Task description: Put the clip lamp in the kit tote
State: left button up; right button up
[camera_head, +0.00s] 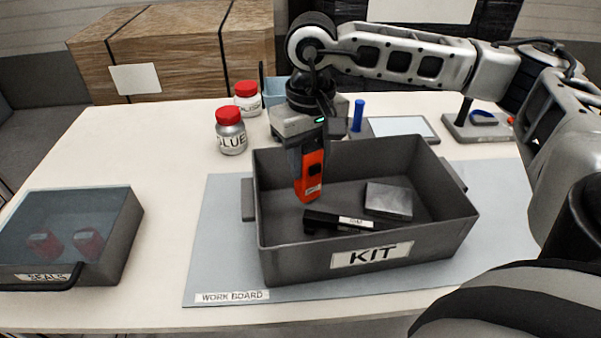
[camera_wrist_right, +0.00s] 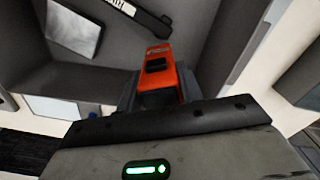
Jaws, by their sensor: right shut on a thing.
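The clip lamp (camera_head: 311,176) is orange with a dark button and hangs upright from my right gripper (camera_head: 309,146). The gripper is shut on it, and the lamp is inside the opening of the kit tote. In the right wrist view the lamp (camera_wrist_right: 162,75) points away from the gripper into the tote. The grey kit tote (camera_head: 372,255) stands on the work board with its KIT label facing me. I cannot tell whether the lamp touches the tote floor. My left gripper is not in view.
In the tote lie a dark labelled bar (camera_head: 335,221) and a grey block (camera_head: 388,200). A lidded SEALS box (camera_head: 120,235) is at left. Two red-capped jars (camera_head: 231,137) stand behind. A tablet-like panel (camera_head: 400,126) and a small stand (camera_head: 478,128) are at the back right.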

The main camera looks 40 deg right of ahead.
jog(key=shift+w+a+f, duration=0.3)
jog(key=shift+w+f, duration=0.15)
jog(key=shift+f, duration=0.1)
jog(key=f, duration=0.3)
jog(key=shift+w+a+p, duration=0.2)
jog(key=shift+w+p, duration=0.05)
jog(key=shift+p, duration=0.15)
jog(key=shift+f, duration=0.4)
jog(key=shift+f, duration=0.2)
jog(key=o, duration=1)
jog(key=shift+r, duration=0.1)
